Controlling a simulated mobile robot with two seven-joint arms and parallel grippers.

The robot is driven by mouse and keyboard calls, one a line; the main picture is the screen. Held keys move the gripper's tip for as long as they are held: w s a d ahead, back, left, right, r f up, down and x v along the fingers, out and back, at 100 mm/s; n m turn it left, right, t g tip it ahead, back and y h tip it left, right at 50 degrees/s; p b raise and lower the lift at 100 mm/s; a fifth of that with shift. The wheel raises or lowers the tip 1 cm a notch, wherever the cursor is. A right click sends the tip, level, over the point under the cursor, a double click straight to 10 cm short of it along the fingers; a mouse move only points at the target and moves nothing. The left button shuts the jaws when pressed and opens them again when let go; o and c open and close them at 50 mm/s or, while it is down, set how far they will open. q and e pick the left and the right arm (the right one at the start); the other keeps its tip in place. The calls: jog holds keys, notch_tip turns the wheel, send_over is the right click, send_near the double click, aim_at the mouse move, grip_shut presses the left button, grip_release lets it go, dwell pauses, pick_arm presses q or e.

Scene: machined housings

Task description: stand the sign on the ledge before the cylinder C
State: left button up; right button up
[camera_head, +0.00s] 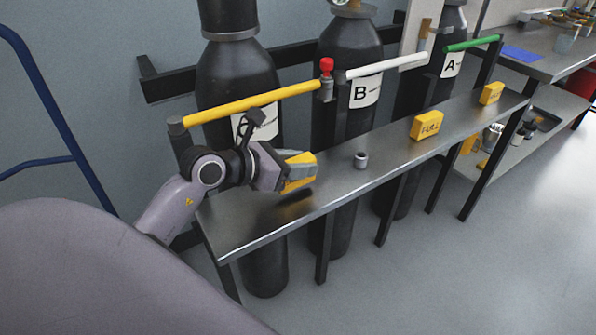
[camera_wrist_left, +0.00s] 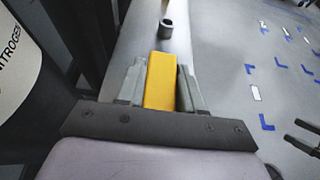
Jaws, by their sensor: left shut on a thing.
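My left gripper (camera_head: 301,170) is shut on a yellow sign (camera_head: 299,184) and holds it above the left part of the steel ledge (camera_head: 350,190); a dark shadow lies beneath. The left wrist view shows the sign (camera_wrist_left: 160,80) between the grey fingers, with the ledge (camera_wrist_left: 140,32) beyond. The leftmost black cylinder (camera_head: 238,75) stands behind my arm, its label partly hidden and its letter unclear. The middle cylinder (camera_head: 345,50) is labelled B and the right one (camera_head: 408,95) A.
A small grey cap (camera_head: 361,160) stands on the ledge right of my gripper. Farther right are a yellow FULL sign (camera_head: 426,125) and another yellow sign (camera_head: 491,93). A yellow bar (camera_head: 250,103) crosses before the leftmost cylinder. The ledge's left end is bare.

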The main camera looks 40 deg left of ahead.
pick_arm(q)
jog(key=shift+f, duration=0.85)
jog(key=shift+f, duration=0.1)
jog(key=o, duration=1)
jog(key=shift+o, duration=0.2)
jog(key=shift+s+r, duration=0.2)
jog(key=v, duration=1.1)
jog(key=shift+s+a+r, duration=0.15)
jog(key=shift+s+a, duration=0.05)
